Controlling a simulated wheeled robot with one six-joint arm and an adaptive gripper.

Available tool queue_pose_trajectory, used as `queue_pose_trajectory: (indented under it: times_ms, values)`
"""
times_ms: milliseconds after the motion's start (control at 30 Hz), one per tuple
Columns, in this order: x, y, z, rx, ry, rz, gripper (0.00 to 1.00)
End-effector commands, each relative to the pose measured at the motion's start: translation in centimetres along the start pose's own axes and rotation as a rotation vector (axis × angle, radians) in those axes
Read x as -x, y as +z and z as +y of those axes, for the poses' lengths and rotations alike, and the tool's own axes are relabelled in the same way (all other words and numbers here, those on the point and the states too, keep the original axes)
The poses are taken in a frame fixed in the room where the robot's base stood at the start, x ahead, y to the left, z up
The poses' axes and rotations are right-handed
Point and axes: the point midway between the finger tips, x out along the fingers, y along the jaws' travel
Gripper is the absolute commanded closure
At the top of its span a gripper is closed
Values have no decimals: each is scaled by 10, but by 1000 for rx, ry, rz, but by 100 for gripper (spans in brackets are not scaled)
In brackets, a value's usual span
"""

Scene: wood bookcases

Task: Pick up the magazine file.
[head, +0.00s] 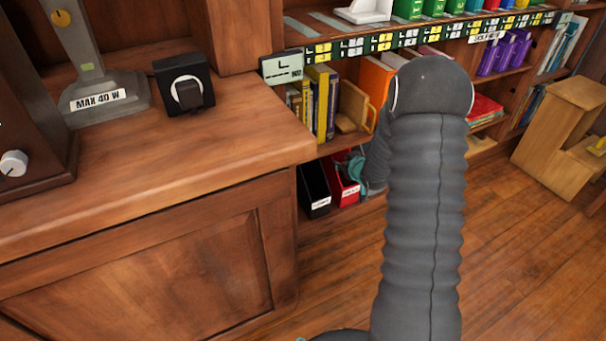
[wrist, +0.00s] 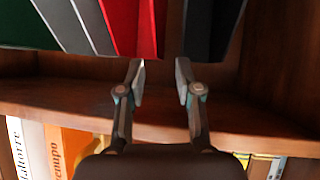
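Magazine files stand on the low shelf. In the head view a black magazine file (head: 314,190) and a red magazine file (head: 341,184) with white labels stand side by side. In the wrist view a red file (wrist: 142,25) is at the top, between a dark grey file (wrist: 75,22) and a black one (wrist: 212,28), with a green one (wrist: 20,25) farther left. My gripper (wrist: 160,76) is open and empty, its fingertips just below the red file's edge in the picture. In the head view my gripper (head: 357,166) is by the red file, mostly hidden by my arm.
A wooden cabinet (head: 150,260) stands at the left, its corner near the files. Books (head: 322,100) fill the shelf above them. In the wrist view books (wrist: 65,152) show along the bottom. The wood floor (head: 510,250) at the right is clear; a wooden step unit (head: 550,130) stands beyond.

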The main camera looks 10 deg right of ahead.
Motion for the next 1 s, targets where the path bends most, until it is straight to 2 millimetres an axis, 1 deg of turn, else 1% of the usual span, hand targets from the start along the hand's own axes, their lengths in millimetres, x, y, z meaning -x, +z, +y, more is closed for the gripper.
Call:
queue_pose_trajectory:
  times_ms: [33,100,200,367,467,533,800,900,1000]
  values:
    - [-11,9,-2,-7,-27,25,66]
    - [-23,18,-6,-12,-61,69,66]
    - [-34,28,-11,-24,-102,119,66]
    - [-43,38,-17,-38,-141,168,66]
    - [-50,38,-19,-39,-150,181,66]
    - [-58,37,-20,-39,-152,182,66]
    - [-105,28,-28,-38,-151,182,66]
    - [-118,26,-30,-39,-150,181,66]
    - [-125,24,-30,-40,-149,181,66]
